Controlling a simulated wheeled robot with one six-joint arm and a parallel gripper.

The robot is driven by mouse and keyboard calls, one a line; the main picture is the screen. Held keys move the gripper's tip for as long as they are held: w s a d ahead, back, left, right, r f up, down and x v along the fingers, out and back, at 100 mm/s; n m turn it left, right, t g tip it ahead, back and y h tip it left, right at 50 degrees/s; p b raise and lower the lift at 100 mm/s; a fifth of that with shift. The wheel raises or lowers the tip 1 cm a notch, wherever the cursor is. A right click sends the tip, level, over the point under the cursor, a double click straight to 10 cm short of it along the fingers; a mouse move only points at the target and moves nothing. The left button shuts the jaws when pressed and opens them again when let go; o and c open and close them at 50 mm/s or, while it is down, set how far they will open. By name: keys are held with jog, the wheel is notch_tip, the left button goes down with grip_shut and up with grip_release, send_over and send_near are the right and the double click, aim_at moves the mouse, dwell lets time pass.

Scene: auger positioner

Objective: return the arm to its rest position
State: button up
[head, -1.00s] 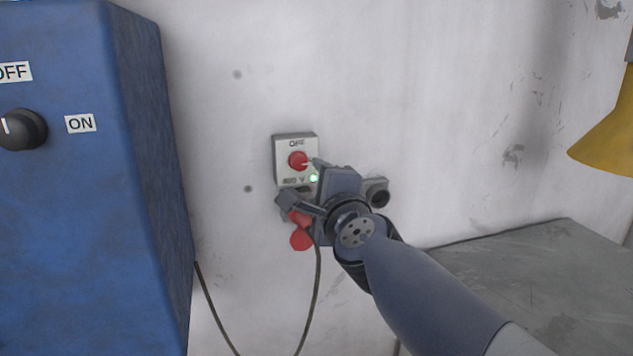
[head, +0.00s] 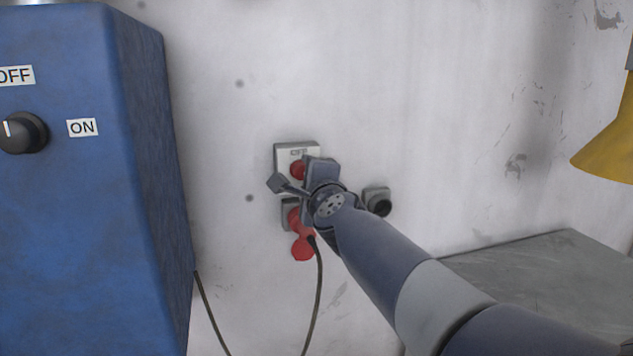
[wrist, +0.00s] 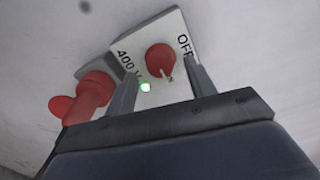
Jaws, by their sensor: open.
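My gripper (wrist: 165,90) is open in front of a grey-white switch box (head: 284,152) on the wall. In the wrist view its two fingers stand apart on either side of the box's lower part, with the red round knob (wrist: 160,60) ahead between them and nothing held. The knob also shows in the head view (head: 297,170), partly hidden by the gripper. The box carries the labels OFF and 400 V, and a small green light (wrist: 145,87) is lit. I cannot tell whether a finger touches the box.
Below the box, a red plug (head: 303,248) with a dark cable sits at a wall socket. A blue cabinet (head: 140,200) stands left, a grey table (head: 560,275) and yellow lamp shade (head: 608,135) right.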

jog(key=shift+x, duration=0.95)
jog(key=p+v, duration=0.1)
jog(key=v, duration=1)
jog(key=w+a+n+p, duration=0.1)
jog(key=w+n, duration=0.2)
jog(key=n, duration=0.2)
jog(key=w+a+n+p, duration=0.1)
jog(key=w+n, duration=0.3)
jog(key=n, duration=0.1)
jog(key=w+a+n+p, duration=0.1)
jog(key=w+n, duration=0.2)
jog(key=n, duration=0.1)
jog(key=shift+w+a+n+p, duration=0.1)
jog(key=shift+w+n+p, duration=0.15)
jog(key=shift+n+p, duration=0.55)
jog(key=shift+n, duration=0.8)
jog(key=shift+f+n, duration=0.1)
jog(key=shift+n, duration=0.2)
